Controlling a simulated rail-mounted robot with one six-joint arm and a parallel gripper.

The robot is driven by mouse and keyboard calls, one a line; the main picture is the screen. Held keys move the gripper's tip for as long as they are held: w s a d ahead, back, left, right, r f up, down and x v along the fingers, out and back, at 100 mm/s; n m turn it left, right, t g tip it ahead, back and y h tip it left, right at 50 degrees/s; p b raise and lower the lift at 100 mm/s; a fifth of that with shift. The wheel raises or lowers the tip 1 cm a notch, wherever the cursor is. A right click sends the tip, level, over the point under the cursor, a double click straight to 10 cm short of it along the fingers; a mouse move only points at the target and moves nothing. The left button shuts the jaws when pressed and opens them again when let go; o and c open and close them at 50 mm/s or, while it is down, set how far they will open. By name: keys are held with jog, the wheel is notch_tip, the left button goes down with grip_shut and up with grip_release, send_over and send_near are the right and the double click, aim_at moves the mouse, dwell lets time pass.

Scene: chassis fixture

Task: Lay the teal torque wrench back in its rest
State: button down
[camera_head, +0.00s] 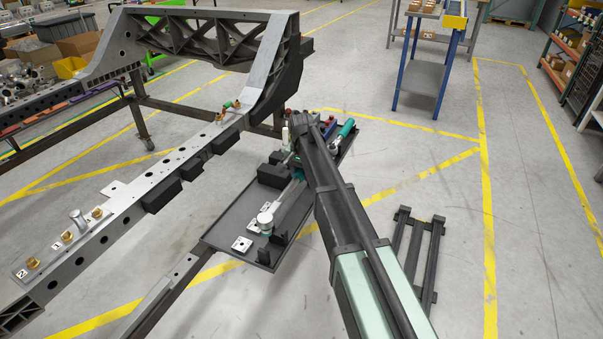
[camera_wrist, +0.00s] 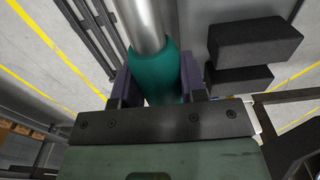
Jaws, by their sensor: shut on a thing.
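The teal torque wrench (camera_wrist: 164,72) is between the two fingers of my gripper (camera_wrist: 158,82) in the wrist view, with its silver shaft running up out of the picture. My gripper is shut on the teal grip. In the head view my arm covers the gripper and much of the wrench. Small black uprights (camera_head: 281,237) stand near that head. I cannot tell whether the wrench touches them.
A long chassis rail (camera_head: 150,182) with black blocks runs left of the tray. Black blocks (camera_wrist: 255,42) also show right of the wrench in the wrist view. A low black frame (camera_head: 415,255) stands on the floor at right. A blue-legged table (camera_head: 425,75) stands behind.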

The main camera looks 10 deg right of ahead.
jog(key=shift+d, duration=0.25)
jog(key=shift+a+f+b, duration=0.1)
jog(key=shift+f+b, duration=0.3)
jog(key=shift+f, duration=0.1)
jog(key=shift+f+b, duration=3.45)
jog(key=shift+f+b, duration=0.5)
jog(key=shift+b, duration=0.05)
jog(key=c, duration=0.6)
grip_release()
jog(key=shift+r, duration=0.15)
